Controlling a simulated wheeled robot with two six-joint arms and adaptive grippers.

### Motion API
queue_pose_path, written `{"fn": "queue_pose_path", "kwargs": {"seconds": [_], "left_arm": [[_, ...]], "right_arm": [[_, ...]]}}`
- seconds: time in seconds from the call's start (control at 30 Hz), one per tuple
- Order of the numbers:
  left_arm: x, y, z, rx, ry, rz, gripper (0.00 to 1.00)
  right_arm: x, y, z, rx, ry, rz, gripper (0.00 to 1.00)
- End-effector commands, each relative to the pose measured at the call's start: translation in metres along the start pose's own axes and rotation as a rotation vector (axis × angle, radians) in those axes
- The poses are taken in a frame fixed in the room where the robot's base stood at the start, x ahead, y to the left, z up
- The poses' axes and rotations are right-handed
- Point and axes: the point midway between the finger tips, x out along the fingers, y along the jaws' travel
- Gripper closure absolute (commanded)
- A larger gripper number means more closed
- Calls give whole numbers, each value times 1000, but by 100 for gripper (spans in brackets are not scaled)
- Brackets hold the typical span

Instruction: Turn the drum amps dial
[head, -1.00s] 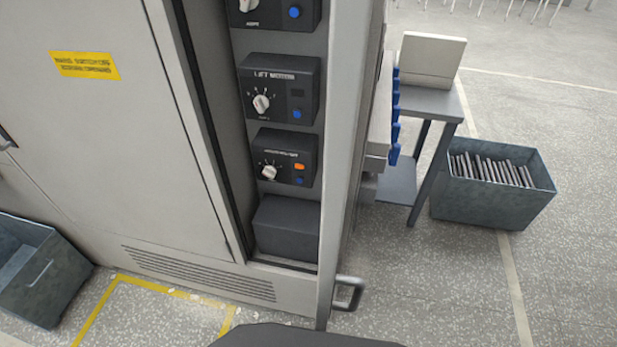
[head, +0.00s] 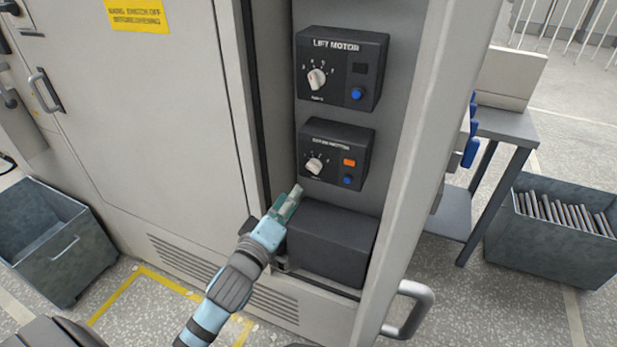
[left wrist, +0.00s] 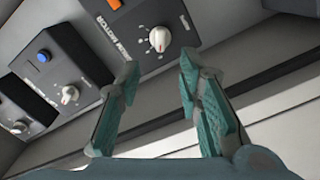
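The lower control box (head: 338,153) in the cabinet has a white dial (head: 313,165), an orange button and a blue button. Its label is too blurred to read fully in the head view; in the left wrist view it ends in "MOTOR", and I take this as the drum box. The dial (left wrist: 160,39) also shows in the left wrist view, beyond the gap between my fingers. My left gripper (head: 293,198) is just below the dial, apart from it. Its fingers (left wrist: 159,72) are spread and empty. My right gripper is not in view.
The LIFT MOTOR box (head: 341,70) with its own dial sits above. A plain dark box (head: 333,240) is below, close to my left gripper. The cabinet's door frame (head: 440,130) stands to the right, with a handle (head: 412,308). A grey bin (head: 65,262) is at left.

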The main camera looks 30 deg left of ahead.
Motion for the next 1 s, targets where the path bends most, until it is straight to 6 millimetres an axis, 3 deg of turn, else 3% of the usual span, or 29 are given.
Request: {"fn": "queue_pose_path", "kwargs": {"seconds": [0.2, 0.4, 0.77, 0.93, 1.0], "left_arm": [[60, -1, 1, -2, 1, 1, 68], [94, -2, 1, -1, 0, -1, 68], [102, 0, 1, 0, -1, -1, 69], [101, -1, 1, 0, -1, -1, 96], [101, -1, 1, 0, -1, -2, 100]], "right_arm": [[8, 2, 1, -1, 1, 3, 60], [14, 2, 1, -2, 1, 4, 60], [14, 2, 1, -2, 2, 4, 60], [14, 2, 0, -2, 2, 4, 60], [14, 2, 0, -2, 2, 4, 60]]}}
